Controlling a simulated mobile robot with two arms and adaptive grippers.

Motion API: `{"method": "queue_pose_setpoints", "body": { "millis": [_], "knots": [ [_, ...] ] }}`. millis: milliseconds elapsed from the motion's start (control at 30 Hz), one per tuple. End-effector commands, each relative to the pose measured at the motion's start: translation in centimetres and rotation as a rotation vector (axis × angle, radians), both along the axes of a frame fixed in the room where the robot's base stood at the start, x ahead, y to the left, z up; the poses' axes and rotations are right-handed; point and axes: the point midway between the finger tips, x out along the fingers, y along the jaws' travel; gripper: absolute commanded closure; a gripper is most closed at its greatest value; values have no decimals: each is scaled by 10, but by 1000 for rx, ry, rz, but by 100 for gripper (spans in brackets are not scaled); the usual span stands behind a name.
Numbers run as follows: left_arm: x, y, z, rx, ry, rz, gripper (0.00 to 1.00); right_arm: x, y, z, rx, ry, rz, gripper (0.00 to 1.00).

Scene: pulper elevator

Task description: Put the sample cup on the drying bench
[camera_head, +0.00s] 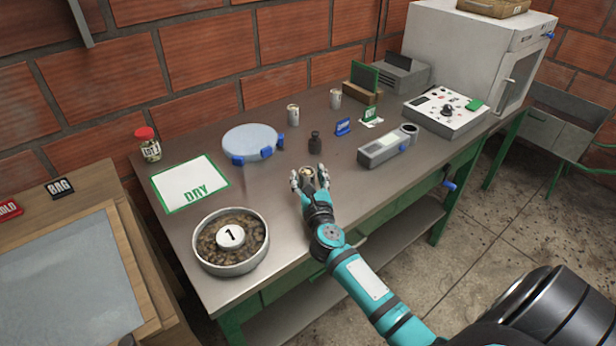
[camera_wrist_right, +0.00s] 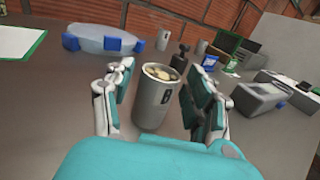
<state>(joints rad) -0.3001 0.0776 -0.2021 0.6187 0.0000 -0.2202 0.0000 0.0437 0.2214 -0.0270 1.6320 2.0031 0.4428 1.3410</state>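A metal sample cup (camera_wrist_right: 153,104) filled with pale beans stands upright on the steel table in the right wrist view. My right gripper (camera_wrist_right: 160,100) has its fingers spread on either side of it, with gaps showing between fingers and cup. In the head view the cup (camera_head: 307,172) is mostly hidden by the right gripper (camera_head: 310,181). A white mat marked DRY (camera_head: 190,184) with a green border lies at the table's left. A wooden bench (camera_head: 118,246) with a grey framed panel stands at far left; I cannot tell which is the drying bench. My left gripper is not in view.
A round pan of beans marked 1 (camera_head: 231,265) sits at the table's front left. A blue-clamped disc (camera_head: 251,142), a dark weight (camera_head: 315,143), two small cans (camera_head: 293,115) and a grey meter (camera_head: 388,147) surround the gripper. Bare steel lies between mat and gripper.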

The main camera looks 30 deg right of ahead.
Motion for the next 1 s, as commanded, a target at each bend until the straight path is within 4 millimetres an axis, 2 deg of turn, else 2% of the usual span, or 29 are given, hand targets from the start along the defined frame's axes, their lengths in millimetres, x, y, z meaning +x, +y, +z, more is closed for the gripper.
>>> {"method": "queue_pose_setpoints", "body": {
  "millis": [367, 467, 800, 1000],
  "knots": [
    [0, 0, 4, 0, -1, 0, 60, -1, 0, 5, -1, 0, 0, 39],
    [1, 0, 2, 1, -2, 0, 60, -14, 6, 2, 2, 2, 1, 39],
    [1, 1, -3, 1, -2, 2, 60, -80, 33, 1, 3, 2, 0, 39],
    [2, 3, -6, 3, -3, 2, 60, -105, 43, 2, 1, 1, -1, 39]
  ]
}}
